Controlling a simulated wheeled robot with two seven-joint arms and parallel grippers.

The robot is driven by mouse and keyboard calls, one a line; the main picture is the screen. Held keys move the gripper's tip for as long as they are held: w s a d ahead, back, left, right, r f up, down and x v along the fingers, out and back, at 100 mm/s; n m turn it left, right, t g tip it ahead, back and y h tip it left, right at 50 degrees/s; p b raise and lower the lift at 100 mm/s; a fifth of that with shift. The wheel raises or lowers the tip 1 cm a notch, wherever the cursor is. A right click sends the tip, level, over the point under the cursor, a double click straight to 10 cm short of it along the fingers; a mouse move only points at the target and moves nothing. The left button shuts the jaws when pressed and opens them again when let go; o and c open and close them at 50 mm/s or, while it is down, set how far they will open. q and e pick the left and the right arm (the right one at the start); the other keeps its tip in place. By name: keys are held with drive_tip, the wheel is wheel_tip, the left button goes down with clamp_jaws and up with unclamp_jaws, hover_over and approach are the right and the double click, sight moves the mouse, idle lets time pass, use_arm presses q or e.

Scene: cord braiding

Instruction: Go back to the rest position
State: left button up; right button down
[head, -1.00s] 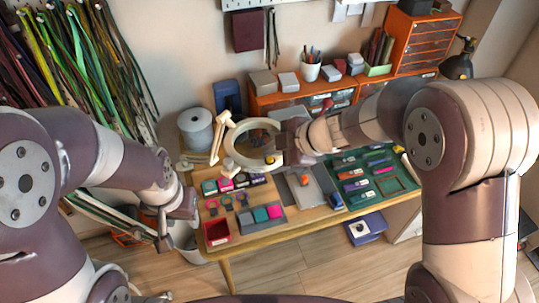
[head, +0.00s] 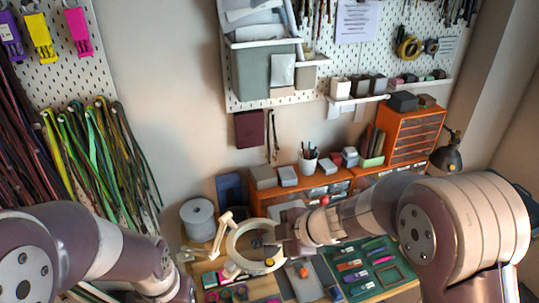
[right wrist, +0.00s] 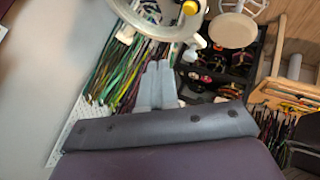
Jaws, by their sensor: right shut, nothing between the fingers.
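The ring also shows there, close above the fingers (right wrist: 165,28). My left arm comes in at the lower left of the head view, and its gripper is below the picture edge.
The table carries a green mat (head: 385,283) with tools. Behind stand a white spool (head: 198,220), a pen cup (head: 308,166) and an orange drawer unit (head: 412,138). Cords (head: 90,150) hang at the left wall. A pegboard (head: 355,55) is above.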

drive_tip(key=s+d+f+m+h+b, duration=0.2)
drive_tip(key=d+f+m+h+b, duration=0.15)
drive_tip(key=d+m, duration=0.3)
drive_tip(key=s+d+f+m+h+b, duration=0.1)
drive_tip(key=d+f+m+h+b, duration=0.1)
drive_tip(key=d+f+m+h, duration=0.5)
drive_tip(key=s+d+f+m+g+y+b, duration=0.1)
drive_tip(key=s+d+f+m+b, duration=0.1)
drive_tip(key=s, duration=0.4)
drive_tip(key=s+d+f+m+g+y+b, duration=0.1)
drive_tip(key=s+d+f+m+g+b, duration=0.1)
drive_tip(key=s+f+m+b, duration=0.3)
drive_tip(key=shift+s+b, duration=0.5)
drive_tip(key=shift+b, duration=0.4)
drive_tip(key=shift+y, duration=0.25)
